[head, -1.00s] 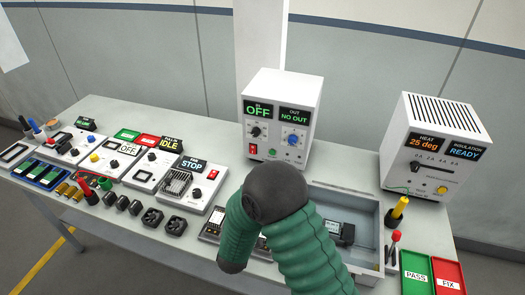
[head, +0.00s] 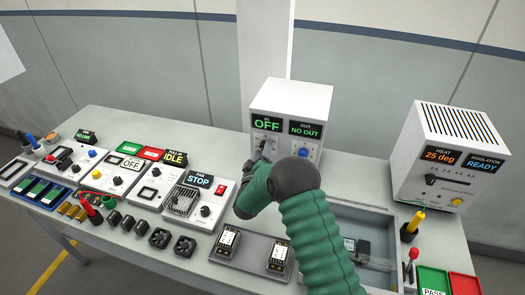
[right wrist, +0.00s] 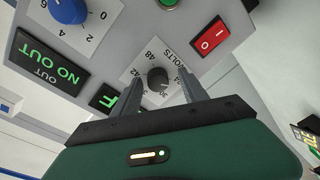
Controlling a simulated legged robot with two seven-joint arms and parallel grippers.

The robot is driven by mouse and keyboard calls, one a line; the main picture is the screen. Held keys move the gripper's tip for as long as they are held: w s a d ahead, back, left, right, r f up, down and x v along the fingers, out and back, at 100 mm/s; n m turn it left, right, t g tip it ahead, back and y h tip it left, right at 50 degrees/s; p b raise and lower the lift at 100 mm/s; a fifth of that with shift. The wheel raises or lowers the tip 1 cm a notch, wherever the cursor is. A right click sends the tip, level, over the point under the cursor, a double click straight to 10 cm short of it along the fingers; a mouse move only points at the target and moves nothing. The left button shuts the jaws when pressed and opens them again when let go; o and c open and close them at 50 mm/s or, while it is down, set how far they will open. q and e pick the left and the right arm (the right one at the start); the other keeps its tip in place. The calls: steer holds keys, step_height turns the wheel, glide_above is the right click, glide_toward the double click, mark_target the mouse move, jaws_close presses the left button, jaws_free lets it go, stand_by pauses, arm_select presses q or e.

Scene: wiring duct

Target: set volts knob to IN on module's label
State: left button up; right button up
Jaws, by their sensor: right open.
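The volts knob (right wrist: 158,78) is small and dark, on a white dial plate on the front of the white power supply (head: 290,98). In the right wrist view its VOLTS scale appears turned around; I read 42 and 48, but not clearly where the knob points. My right gripper (right wrist: 161,86) is open, with one finger on each side of the knob in that view; I cannot tell if they touch it. In the head view, the right gripper (head: 262,150) covers much of the knob. Two modules with white labels, a left one (head: 227,241) and a right one (head: 279,253), lie on a grey tray; their print is too small to read.
The supply's displays read OFF (head: 267,123) and NO OUT (head: 305,129). A blue knob (right wrist: 68,10) and a red switch (right wrist: 209,38) sit near the volts knob. A grey bin (head: 375,220) and a heater unit (head: 452,155) stand at right, and several panels fill the left.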

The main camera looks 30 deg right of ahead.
steer(key=shift+s+d+r, duration=0.1)
steer(key=shift+s, duration=0.05)
steer(key=shift+c, duration=0.4)
jaws_close()
